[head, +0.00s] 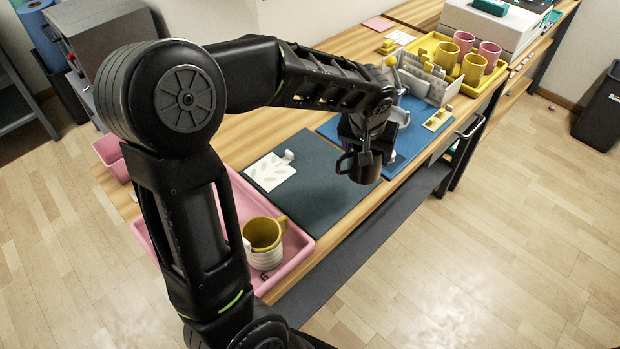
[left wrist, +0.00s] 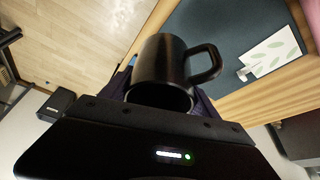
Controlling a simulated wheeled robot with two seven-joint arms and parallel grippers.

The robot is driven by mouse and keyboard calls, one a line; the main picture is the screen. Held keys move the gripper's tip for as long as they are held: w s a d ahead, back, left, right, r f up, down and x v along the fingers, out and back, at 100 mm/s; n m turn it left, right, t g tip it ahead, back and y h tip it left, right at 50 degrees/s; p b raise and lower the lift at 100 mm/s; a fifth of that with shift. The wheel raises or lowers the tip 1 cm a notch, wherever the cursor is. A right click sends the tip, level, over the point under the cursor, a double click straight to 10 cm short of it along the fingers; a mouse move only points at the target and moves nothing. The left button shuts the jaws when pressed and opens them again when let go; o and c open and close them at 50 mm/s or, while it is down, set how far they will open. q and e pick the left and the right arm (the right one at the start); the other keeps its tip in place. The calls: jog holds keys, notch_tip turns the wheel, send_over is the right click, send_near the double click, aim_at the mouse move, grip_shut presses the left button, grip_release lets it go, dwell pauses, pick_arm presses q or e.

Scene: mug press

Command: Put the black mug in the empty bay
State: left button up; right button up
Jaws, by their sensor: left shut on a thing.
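The black mug (head: 362,170) hangs from my left gripper (head: 367,150), over the right part of the dark mat, near the table's front edge. The gripper is shut on it. In the left wrist view the black mug (left wrist: 160,65) fills the middle, with its handle toward the right; it hides the fingertips. A pink tray (head: 303,243) at the near end of the table holds a white mug with a yellow inside (head: 266,255). A yellow tray (head: 493,85) at the far end holds yellow and pink mugs. I cannot tell which place is the empty bay. My right gripper is out of view.
A dark mat (head: 320,205) carries a white leaf-patterned sheet (head: 270,171), which also shows in the left wrist view (left wrist: 272,52). Past it lies a blue mat (head: 408,150) with a machine partly hidden by my arm. Grey panels (head: 430,85) stand before the yellow tray.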

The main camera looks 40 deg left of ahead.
pick_arm(q)
jog(key=s+a+r+n+y+b, duration=0.1)
jog(key=s+a+n, duration=0.3)
jog(key=a, duration=0.6)
jog(key=shift+a+r+g+y, duration=0.25)
jog(key=shift+r+g+y, duration=0.05)
jog(key=shift+r, duration=0.5)
send_over(319, 179)
notch_tip(319, 179, down, 6)
jog(key=shift+f, duration=0.15)
jog(key=shift+s, duration=0.1)
jog(key=shift+f, duration=1.85)
